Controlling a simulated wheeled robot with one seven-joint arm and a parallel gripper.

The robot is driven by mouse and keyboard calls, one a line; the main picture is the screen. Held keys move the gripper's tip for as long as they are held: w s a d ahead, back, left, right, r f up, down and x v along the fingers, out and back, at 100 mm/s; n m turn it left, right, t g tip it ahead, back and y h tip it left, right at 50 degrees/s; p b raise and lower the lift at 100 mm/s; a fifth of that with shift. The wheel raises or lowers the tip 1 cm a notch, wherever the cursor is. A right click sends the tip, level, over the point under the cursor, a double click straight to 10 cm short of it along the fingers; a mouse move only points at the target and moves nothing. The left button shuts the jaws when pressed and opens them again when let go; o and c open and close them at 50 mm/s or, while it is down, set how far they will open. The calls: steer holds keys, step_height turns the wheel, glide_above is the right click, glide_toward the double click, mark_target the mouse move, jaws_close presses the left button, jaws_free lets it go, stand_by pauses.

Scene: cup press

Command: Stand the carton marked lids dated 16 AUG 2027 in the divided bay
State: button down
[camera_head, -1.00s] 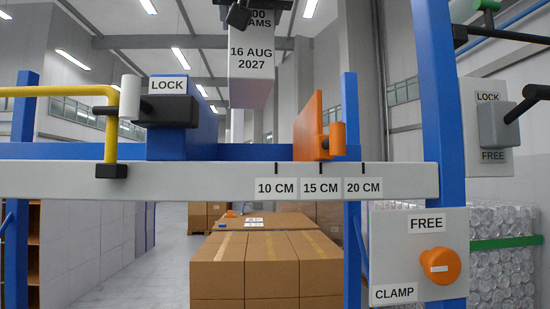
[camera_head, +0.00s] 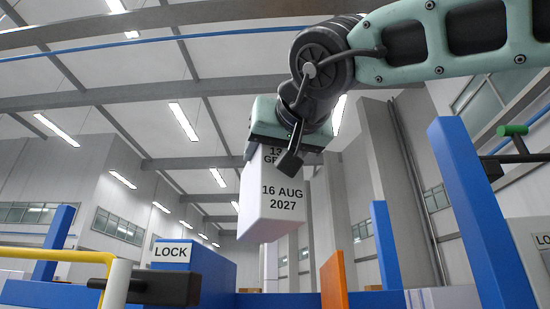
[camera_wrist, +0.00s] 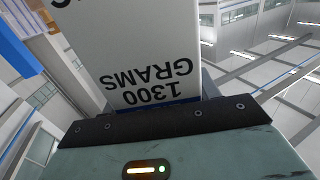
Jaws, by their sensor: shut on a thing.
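My gripper (camera_head: 272,147) is shut on the upper end of a white carton (camera_head: 271,205) printed 16 AUG 2027. The carton hangs nearly upright in the air. In the wrist view the carton (camera_wrist: 130,45) shows 1300 GRAMS upside down; no word "lids" is readable. In the head view it hangs above the gap between a blue block (camera_head: 205,270) labelled LOCK and an orange plate (camera_head: 334,281), apart from both. The floor of this bay is hidden below the picture.
A dark lock handle (camera_head: 150,288) sits in front of the blue block, with a yellow rail (camera_head: 55,255) at left. Blue posts (camera_head: 480,215) stand at right. A green-ended lever (camera_head: 512,130) juts in at far right.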

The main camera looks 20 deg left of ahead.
mark_target(274, 228)
step_height(274, 228, down, 13)
steer(key=b, duration=0.6)
steer(key=shift+s+r, duration=0.1)
steer(key=shift+r, duration=0.1)
steer(key=shift+d+f, duration=0.1)
steer(key=shift+c, duration=2)
jaws_free()
steer(key=shift+f, duration=0.25)
steer(key=shift+r, duration=0.1)
steer(key=shift+s, duration=0.15)
steer(key=b+v, duration=0.2)
steer(key=v, duration=0.9)
steer(key=shift+s+d, duration=0.2)
steer(key=shift+s, duration=0.05)
